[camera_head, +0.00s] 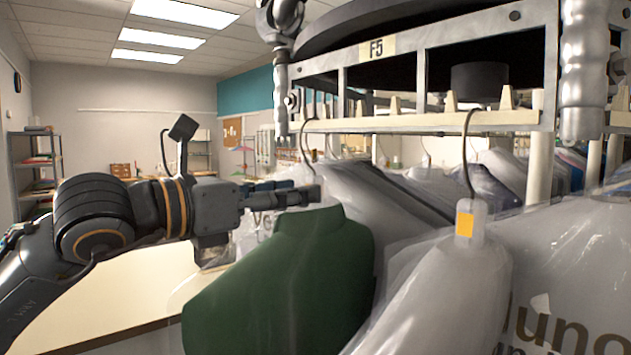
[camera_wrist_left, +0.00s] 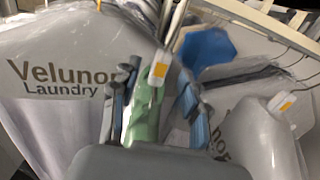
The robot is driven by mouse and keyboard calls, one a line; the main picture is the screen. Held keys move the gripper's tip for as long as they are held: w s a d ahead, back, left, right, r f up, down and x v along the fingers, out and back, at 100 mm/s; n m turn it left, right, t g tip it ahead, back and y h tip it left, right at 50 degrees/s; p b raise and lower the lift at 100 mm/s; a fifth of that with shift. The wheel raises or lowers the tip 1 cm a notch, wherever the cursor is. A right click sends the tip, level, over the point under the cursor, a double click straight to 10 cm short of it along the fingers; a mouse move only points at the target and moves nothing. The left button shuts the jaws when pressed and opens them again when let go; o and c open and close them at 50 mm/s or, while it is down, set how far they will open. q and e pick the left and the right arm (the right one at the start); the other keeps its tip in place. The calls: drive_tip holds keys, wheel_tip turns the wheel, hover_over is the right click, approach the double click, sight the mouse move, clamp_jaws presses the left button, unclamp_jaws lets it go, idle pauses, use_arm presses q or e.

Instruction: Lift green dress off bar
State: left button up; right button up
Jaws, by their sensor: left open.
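The green dress (camera_head: 285,280) hangs in the front of the head view, below the bar (camera_head: 430,122). My left gripper (camera_head: 308,196) reaches in from the left, just above the dress's shoulder and below the bar. In the left wrist view, its open fingers (camera_wrist_left: 154,105) stand on either side of a narrow green piece of garment (camera_wrist_left: 146,118), with a white tag with an orange label above it. Whether the fingers touch it I cannot tell. My right gripper is not in view.
Several plastic-covered garments (camera_head: 440,295) hang close on the right. A hook (camera_head: 467,160) with an orange-labelled tag (camera_head: 465,222) is in front. A pale counter (camera_head: 130,300) lies under my left arm. A shelf (camera_head: 38,165) stands far left.

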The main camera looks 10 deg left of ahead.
sight(314, 169)
use_arm(q)
drive_tip(key=shift+x, duration=2.25)
drive_tip(key=shift+d, duration=0.1)
drive_tip(key=shift+w, duration=0.1)
clamp_jaws()
drive_tip(key=shift+r, duration=0.15)
drive_tip(key=shift+r+p, duration=0.55)
drive_tip(key=shift+r, duration=1.05)
drive_tip(key=shift+f, duration=0.1)
